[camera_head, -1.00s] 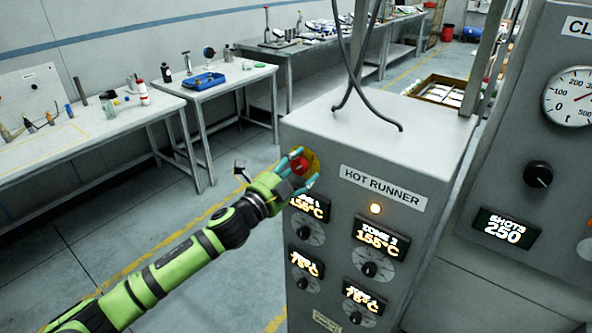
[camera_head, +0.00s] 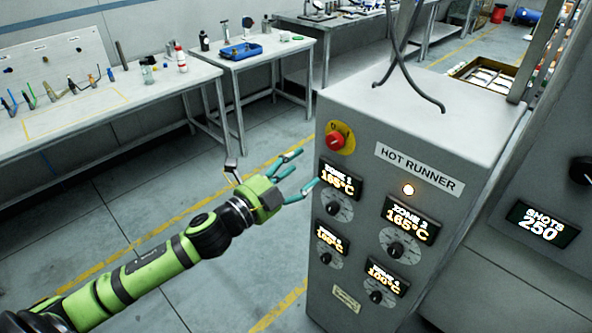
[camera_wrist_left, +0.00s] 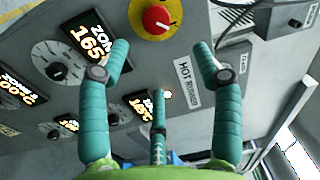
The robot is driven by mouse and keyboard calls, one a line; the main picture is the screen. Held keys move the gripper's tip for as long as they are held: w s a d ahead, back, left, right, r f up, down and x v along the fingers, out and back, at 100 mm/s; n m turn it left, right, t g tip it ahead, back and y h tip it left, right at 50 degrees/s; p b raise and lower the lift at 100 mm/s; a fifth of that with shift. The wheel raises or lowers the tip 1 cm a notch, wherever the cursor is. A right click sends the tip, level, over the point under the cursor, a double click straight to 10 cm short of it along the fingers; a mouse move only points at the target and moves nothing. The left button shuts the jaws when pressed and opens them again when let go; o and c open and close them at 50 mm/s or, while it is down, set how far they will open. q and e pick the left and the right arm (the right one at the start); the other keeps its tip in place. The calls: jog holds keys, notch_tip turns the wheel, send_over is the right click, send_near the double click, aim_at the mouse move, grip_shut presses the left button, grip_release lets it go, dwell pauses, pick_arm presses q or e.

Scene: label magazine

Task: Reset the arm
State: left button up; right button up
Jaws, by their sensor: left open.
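My left gripper (camera_head: 300,172) is open and empty, just left of the front of the grey hot runner cabinet (camera_head: 440,122). Its green arm comes in from the lower left. The red knob (camera_head: 336,140) on its yellow plate is up and to the right of the fingers. In the left wrist view the open fingers (camera_wrist_left: 160,75) spread below the red knob (camera_wrist_left: 156,19), apart from it. The zone displays (camera_head: 342,178) are lit, and the top left one reads about 165°C. My right gripper is not in view.
Dial knobs (camera_head: 395,250) sit below the displays. A panel reading SHOTS 250 (camera_head: 542,224) stands at right. Workbenches (camera_head: 120,90) line the wall. The floor (camera_head: 150,220) left of the cabinet is clear.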

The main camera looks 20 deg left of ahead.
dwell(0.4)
pick_arm(q)
jog(key=a+f+n+g+y+b, duration=0.1)
jog(key=a+f+n+g+y, duration=0.2)
jog(key=f, duration=0.8)
jog(key=a+f+n+y, duration=0.2)
jog(key=a+f+n, duration=0.25)
jog(key=f, duration=0.75)
jog(key=s+a+f+n+g+y, duration=0.15)
jog(key=s+f, duration=0.25)
jog(key=f, duration=0.5)
jog(key=s+a+f+n+g, duration=0.1)
jog(key=s+f+n+g, duration=0.2)
jog(key=f, duration=0.5)
jog(key=s+d+f+n+g+b, duration=0.25)
jog(key=s+f+g, duration=0.25)
jog(key=s+f, duration=1.4)
jog(key=s+d+f+n+g, duration=0.1)
jog(key=s+d+f+g, duration=0.1)
jog(key=s, duration=0.7)
jog(key=s+d+f+n+g, duration=0.2)
jog(key=s+d, duration=0.3)
jog(key=s, duration=0.5)
jog(key=shift+s+d+f, duration=0.2)
jog(key=shift+s+f, duration=0.1)
jog(key=shift+f, duration=0.4)
jog(key=shift+n, duration=0.25)
